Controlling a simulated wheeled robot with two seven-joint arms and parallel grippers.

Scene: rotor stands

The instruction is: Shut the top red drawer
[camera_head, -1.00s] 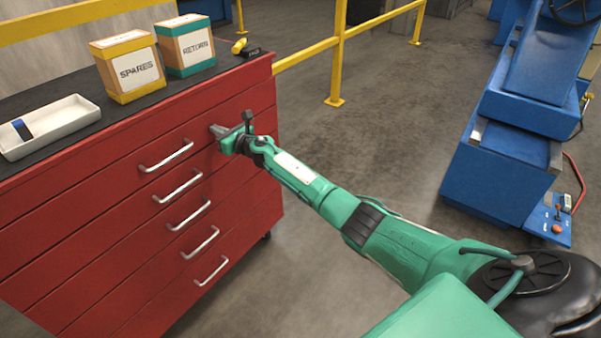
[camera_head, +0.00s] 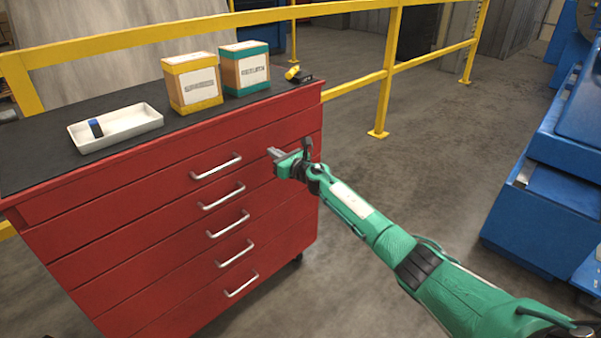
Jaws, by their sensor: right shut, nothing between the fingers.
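The red cabinet (camera_head: 130,260) stands at the left with a column of drawers. The top red drawer (camera_head: 150,190) carries the highest silver handle (camera_head: 217,167). Its front looks about level with the drawer fronts below, with no open gap visible. My right gripper (camera_head: 272,153) is shut and empty. It is just right of the top handle, at the right part of the drawer front. I cannot tell whether its tip touches the red face. My left gripper is not in view.
On the dark cabinet top are a white tray (camera_head: 140,118) with a blue item, a yellow-trimmed box (camera_head: 192,95), a green-trimmed box (camera_head: 244,80) and a small yellow-and-black item (camera_head: 297,75). A yellow railing (camera_head: 385,95) runs behind. Blue machinery (camera_head: 545,205) stands right, with clear floor between.

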